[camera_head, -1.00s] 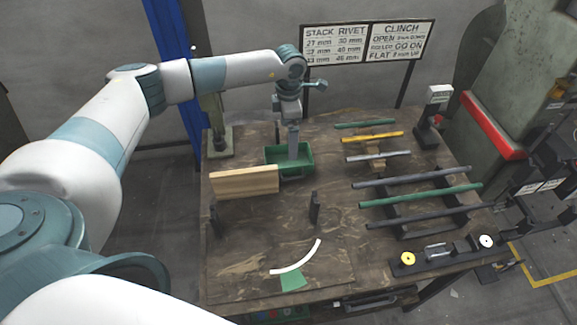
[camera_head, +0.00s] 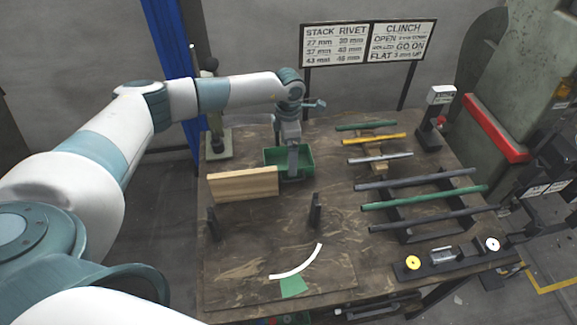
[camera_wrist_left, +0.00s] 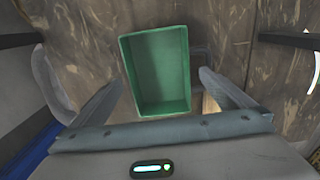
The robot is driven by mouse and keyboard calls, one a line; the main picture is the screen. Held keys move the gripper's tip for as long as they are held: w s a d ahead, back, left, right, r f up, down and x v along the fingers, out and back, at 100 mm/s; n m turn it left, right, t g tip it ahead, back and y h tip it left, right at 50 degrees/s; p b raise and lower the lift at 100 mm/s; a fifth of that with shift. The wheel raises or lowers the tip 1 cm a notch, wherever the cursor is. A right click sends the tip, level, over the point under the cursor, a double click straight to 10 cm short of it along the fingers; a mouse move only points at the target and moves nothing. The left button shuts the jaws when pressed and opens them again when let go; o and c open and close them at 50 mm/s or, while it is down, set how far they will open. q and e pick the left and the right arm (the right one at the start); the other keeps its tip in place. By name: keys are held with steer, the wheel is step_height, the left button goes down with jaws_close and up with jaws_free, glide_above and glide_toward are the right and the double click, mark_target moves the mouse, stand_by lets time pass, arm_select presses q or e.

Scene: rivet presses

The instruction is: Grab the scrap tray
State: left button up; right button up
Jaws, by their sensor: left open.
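The scrap tray is a green open box (camera_head: 310,160) on the far middle of the bench, behind a wooden block. It also shows in the left wrist view (camera_wrist_left: 187,75), where its inside looks empty. My left gripper (camera_head: 293,174) points down at the tray and hides part of it in the head view. In the left wrist view my left gripper (camera_wrist_left: 161,80) is open. Its two fingers stand apart on either side of the tray's near half. I cannot see them touch it. My right gripper is not in view.
A wooden block (camera_head: 243,184) stands just in front of the tray, with dark uprights (camera_head: 315,210) near it. Several rods (camera_head: 415,178) lie on racks to the right. A lever tool (camera_head: 216,135) stands at back left. The bench's front left is mostly clear.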

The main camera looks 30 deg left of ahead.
arm_select(q)
step_height(320, 180, down, 4)
steer(key=shift+r+b, duration=0.2)
steer(key=shift+b, duration=0.45)
steer(key=c, duration=1.5)
steer(key=shift+w+r, duration=0.1)
steer(key=shift+r, duration=0.1)
steer(key=shift+c, duration=0.2)
